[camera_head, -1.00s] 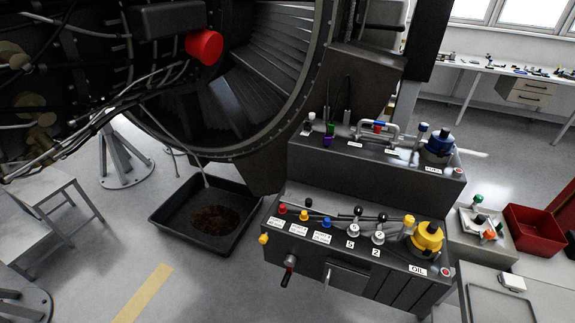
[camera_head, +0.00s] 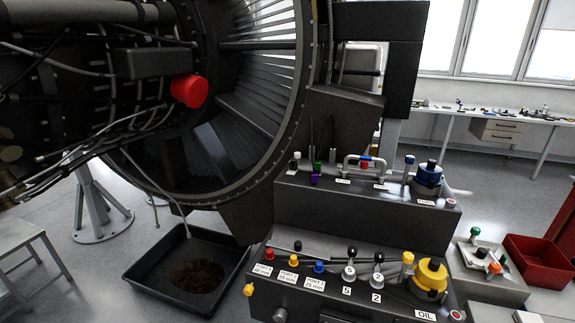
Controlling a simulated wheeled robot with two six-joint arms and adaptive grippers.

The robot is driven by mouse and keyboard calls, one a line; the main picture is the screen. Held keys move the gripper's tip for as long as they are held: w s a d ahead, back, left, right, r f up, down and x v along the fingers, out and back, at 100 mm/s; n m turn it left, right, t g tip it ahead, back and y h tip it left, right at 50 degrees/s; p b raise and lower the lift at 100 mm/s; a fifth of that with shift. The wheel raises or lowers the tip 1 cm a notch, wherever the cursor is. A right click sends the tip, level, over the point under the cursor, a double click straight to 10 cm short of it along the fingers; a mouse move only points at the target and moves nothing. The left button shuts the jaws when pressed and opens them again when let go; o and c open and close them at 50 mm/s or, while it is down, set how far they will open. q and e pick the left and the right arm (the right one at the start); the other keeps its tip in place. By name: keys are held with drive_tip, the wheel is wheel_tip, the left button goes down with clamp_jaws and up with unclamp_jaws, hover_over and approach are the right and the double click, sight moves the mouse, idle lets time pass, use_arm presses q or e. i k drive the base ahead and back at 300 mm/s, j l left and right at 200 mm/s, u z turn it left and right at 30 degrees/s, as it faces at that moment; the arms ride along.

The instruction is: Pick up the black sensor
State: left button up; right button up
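A small black piece (camera_head: 481,252), which looks like the black sensor, sits in a light-coloured tray (camera_head: 508,282) at the right. A green-topped piece (camera_head: 474,232) stands behind it and an orange-topped piece (camera_head: 494,267) in front of it in the same tray. The black piece is small here, and its exact shape is hard to tell. Neither of my grippers is in view.
A dark control console (camera_head: 400,226) with coloured knobs and levers stands left of the tray. A red bin (camera_head: 541,262) is right of it. The turbofan (camera_head: 130,110) fills the left, with a black drip pan (camera_head: 150,260) below. Clear floor lies behind the tray.

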sight(293, 170)
drive_tip(key=i+l+u, duration=0.15)
drive_tip(key=i+u, duration=0.25)
drive_tip(key=i+l+u, duration=0.2)
drive_tip(key=u, duration=0.2)
